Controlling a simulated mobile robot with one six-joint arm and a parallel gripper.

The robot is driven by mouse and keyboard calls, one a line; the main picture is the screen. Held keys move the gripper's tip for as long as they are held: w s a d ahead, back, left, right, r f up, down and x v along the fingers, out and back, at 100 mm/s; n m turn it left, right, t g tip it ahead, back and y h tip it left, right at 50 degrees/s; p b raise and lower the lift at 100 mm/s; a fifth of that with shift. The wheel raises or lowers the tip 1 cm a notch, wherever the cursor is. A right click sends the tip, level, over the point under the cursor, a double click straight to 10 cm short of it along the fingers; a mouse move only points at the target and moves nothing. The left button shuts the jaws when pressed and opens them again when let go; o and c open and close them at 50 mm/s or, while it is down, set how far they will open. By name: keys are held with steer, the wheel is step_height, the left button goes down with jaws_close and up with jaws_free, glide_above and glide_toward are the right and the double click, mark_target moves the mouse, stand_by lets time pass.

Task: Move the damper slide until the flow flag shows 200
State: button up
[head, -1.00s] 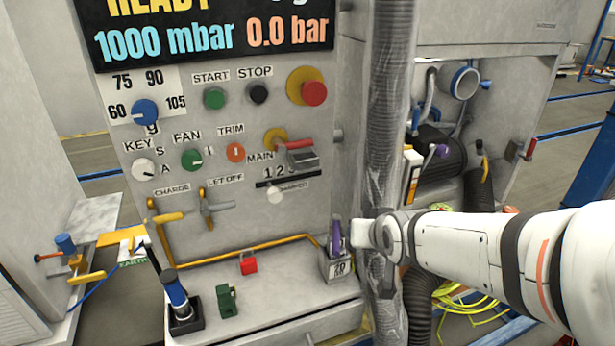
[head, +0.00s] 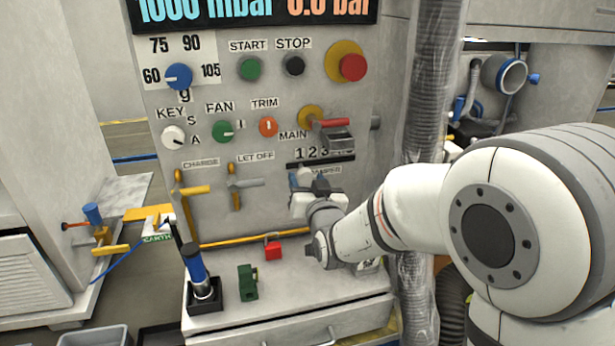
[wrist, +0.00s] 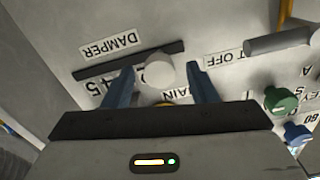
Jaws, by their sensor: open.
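The damper slide's round white knob (wrist: 158,73) sits at its dark slot (wrist: 110,66) in the wrist view, by the upside-down DAMPER label (wrist: 110,43). My gripper (wrist: 161,70) is open, its two blue fingers standing one on each side of the knob, with gaps visible. In the head view my gripper (head: 308,182) is at the panel, just below the slot (head: 320,162) and its number scale, and hides the knob and part of the label. I cannot make out a flow flag or a reading of 200 in either view.
The MAIN handle (head: 333,132) juts out just above the slot. The LET OFF lever (head: 240,184) and the CHARGE lever (head: 186,190) stick out to the left. A ribbed hose (head: 432,90) runs vertically on the right. A red padlock (head: 273,251) is on the ledge below.

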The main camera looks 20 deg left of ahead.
steer(key=shift+x, duration=1.15)
jaws_close()
